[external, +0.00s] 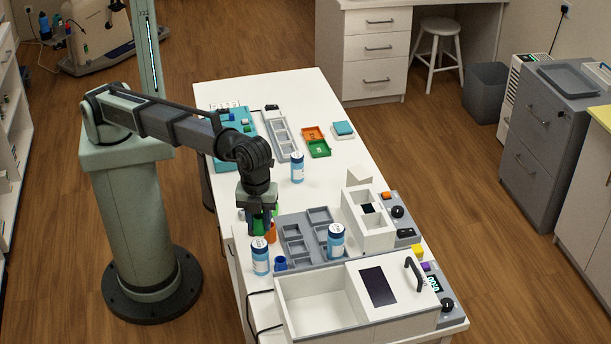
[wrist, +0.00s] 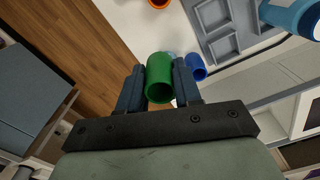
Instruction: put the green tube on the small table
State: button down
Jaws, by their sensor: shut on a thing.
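My gripper (external: 258,228) is shut on the green tube (wrist: 159,78), which sits between the two fingers in the wrist view. Its open round end faces the wrist camera. In the external view the gripper is over the left edge of the long white table (external: 300,90), and the tube is mostly hidden by the fingers. I cannot tell whether the tube touches the table top. No separate table can be clearly identified as the small one; a white stool (external: 439,27) stands on the floor at the back right.
An orange tube (external: 271,233) and a blue tube (external: 281,263) stand near the gripper. Blue-labelled bottles (external: 261,257) (external: 336,241) and a grey compartment tray (external: 282,220) are close by. White boxes fill the table's front.

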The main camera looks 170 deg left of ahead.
jog(key=shift+w+a+f, duration=0.1)
jog(key=shift+a+f, duration=0.5)
jog(key=shift+f, duration=0.9)
jog(key=shift+w+a+f, duration=0.1)
jog(key=shift+a+f, duration=0.5)
jog(key=shift+f, duration=0.95)
jog(key=shift+a+f, duration=0.6)
jog(key=shift+f, duration=0.9)
jog(key=c, duration=1.1)
grip_release()
jog(key=shift+f, duration=0.1)
jog(key=shift+o, duration=0.2)
notch_tip(320, 180, up, 12)
